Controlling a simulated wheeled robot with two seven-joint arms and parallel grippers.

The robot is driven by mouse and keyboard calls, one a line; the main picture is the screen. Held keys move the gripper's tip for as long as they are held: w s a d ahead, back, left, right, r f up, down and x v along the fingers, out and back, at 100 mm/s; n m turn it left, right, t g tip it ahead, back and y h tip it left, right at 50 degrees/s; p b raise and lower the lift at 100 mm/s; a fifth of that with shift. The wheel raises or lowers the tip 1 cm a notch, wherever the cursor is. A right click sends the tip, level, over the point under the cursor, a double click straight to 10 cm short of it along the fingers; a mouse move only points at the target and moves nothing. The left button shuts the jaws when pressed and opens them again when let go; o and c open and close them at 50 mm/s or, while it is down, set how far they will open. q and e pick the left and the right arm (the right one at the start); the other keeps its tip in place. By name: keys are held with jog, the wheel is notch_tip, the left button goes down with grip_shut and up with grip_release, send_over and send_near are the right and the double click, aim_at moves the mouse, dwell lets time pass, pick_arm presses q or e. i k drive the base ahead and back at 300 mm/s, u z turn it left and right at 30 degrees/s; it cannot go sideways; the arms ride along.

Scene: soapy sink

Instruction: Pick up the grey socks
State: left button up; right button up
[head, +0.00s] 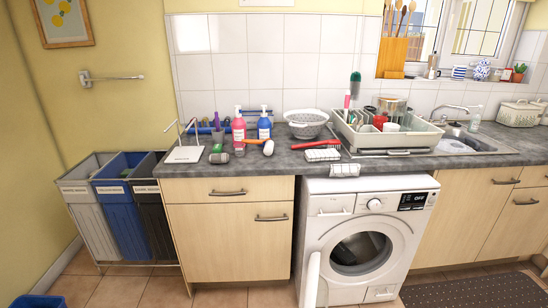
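I cannot make out grey socks for certain. A small pale bundle with grey stripes (323,155) lies on the dark counter, in front of the red brush-like thing. A second, similar pale bundle (345,170) sits at the counter's front edge, above the washing machine. Both are too small to tell whether they are socks. Neither of my grippers shows in the head view.
The counter (275,165) also holds a pink bottle (238,130), a blue bottle (264,126), a colander (306,123) and a dish rack (385,133). A washing machine (365,235) stands below. Laundry bins (125,205) stand left. The sink (470,143) is right.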

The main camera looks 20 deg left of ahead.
aim_at(221, 159)
jog(key=z, duration=0.05)
jog(key=i, duration=1)
